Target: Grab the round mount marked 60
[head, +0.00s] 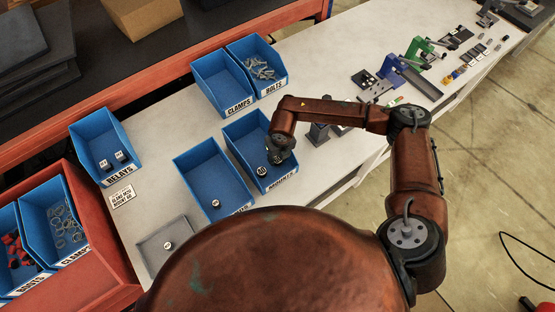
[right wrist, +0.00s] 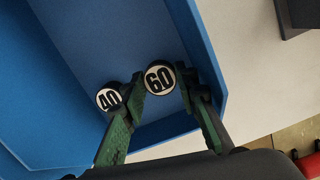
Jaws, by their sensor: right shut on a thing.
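The round mount marked 60 (right wrist: 159,78), with a white face and black digits, sits between the two green fingers of my right gripper (right wrist: 164,80) in the right wrist view. The fingers are shut on its sides. A second round mount marked 40 (right wrist: 108,99) is just left of the left finger, partly covered by it. In the head view my right gripper (head: 279,154) reaches down into the front part of the blue mounts bin (head: 240,134). My left gripper is out of view.
Another blue bin (head: 205,175) with one small round piece stands to the left. Blue clamps (head: 220,80) and bolts (head: 255,55) bins stand behind. A relays bin (head: 95,130) is at left.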

